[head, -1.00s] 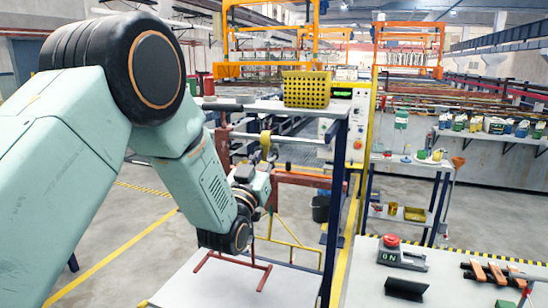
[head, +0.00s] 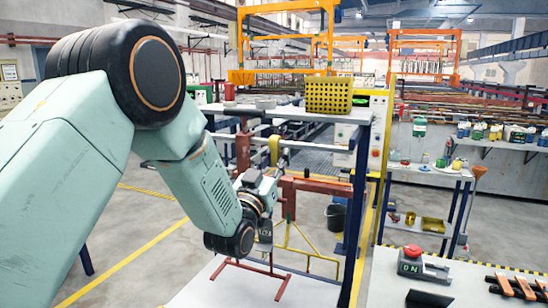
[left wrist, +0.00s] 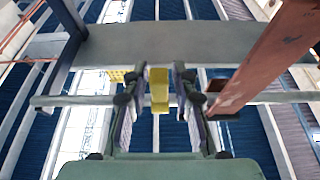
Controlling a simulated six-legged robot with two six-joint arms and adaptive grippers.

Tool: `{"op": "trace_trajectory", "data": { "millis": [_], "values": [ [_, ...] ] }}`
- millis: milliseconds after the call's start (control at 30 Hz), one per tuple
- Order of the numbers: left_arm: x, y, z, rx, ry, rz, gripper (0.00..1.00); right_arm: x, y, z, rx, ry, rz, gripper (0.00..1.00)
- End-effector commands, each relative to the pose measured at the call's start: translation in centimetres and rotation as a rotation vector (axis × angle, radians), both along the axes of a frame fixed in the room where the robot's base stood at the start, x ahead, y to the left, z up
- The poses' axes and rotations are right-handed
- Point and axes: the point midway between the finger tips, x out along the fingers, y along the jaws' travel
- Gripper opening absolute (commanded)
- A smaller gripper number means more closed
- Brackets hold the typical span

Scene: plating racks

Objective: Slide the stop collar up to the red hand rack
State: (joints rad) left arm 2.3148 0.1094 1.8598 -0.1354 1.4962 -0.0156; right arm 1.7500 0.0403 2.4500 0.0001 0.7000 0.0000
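The stop collar (head: 274,150) is a yellow band on a horizontal grey bar under the shelf. In the left wrist view the collar (left wrist: 159,88) sits midway between the fingers of my left gripper (left wrist: 160,108), with a gap on each side. In the head view my left gripper (head: 277,170) reaches up to the collar, and its fingertips are hard to make out. In the left wrist view the rack (left wrist: 268,62) is a large red bar at the right, apart from the collar. My right gripper is not in view.
A yellow basket (head: 329,96) stands on the shelf above the bar. A red frame (head: 254,266) is over the white table below. A blue post (head: 357,205) stands right of the rack. A red-button box (head: 412,262) is on the right-hand bench.

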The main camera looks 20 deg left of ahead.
Motion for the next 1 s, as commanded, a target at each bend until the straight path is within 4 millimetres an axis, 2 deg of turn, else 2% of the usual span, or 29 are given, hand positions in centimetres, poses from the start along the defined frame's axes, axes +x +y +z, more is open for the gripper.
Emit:
{"op": "trace_trajectory", "data": {
  "millis": [100,467,633,1000],
  "values": [
    [0.0,0.1,0.2,-0.001,-0.004,0.001,0.40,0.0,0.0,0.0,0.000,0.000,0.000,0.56],
    [-0.3,0.4,0.2,-0.001,-0.007,0.001,0.40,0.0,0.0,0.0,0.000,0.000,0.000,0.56],
    [-2.4,0.5,-0.7,-0.002,-0.005,0.001,0.40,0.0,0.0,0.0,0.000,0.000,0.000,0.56],
    [-9.0,0.9,-3.6,-0.005,-0.003,0.002,0.40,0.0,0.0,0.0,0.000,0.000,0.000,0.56]
  ]
}}
